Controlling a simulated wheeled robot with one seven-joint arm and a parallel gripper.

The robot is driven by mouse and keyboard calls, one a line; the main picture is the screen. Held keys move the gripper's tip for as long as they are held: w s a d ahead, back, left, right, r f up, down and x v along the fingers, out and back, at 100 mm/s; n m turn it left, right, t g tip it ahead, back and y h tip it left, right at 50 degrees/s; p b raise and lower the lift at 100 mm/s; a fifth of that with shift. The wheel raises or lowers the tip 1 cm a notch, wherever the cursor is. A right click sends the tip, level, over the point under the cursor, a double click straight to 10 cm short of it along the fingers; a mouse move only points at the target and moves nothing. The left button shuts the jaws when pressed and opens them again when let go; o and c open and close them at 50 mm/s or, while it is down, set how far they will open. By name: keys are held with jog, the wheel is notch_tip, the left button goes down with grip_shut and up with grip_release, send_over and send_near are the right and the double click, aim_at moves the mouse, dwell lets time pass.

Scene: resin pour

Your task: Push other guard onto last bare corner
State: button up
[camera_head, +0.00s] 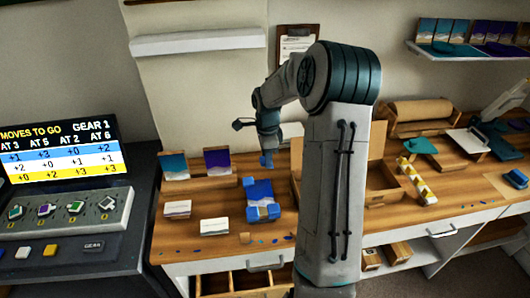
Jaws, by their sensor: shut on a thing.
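A blue and purple resin panel (260,190) lies on the wooden bench. Blue corner guards sit at its near left corner (252,214), its near right corner (274,211) and its far left corner (249,182). No guard shows at its far right corner. My gripper (267,154) is shut on a small blue guard (266,162) and holds it beyond the far right corner, apart from the panel as far as I can tell. The fingers are small and dark in this view, and their grip on the guard is hard to make out.
Two upright panels, one teal (174,166) and one purple (217,161), stand behind. An open cardboard box (384,188) is on the right, partly behind my arm. Blue spots mark the bench's front.

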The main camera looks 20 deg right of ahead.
jog(key=shift+s+d+f+b, duration=0.1)
jog(key=shift+d+f+b, duration=0.15)
jog(key=shift+f, duration=0.35)
jog(key=shift+s+d+f+b, duration=0.15)
jog(key=shift+f+b, duration=0.2)
jog(key=shift+f, duration=0.25)
jog(key=b, duration=0.3)
send_over(268, 181)
jog(key=shift+w+d+f, duration=0.1)
jog(key=shift+f, duration=0.95)
jog(key=shift+w+d+f, duration=0.1)
jog(key=shift+f, duration=0.95)
jog(key=shift+a+f, duration=0.1)
jog(key=shift+f+b, duration=0.4)
jog(key=shift+b, duration=0.25)
jog(key=shift+f+b, duration=0.35)
jog(key=shift+b, duration=0.05)
jog(key=shift+s+a+f, duration=0.15)
jog(key=o, duration=1)
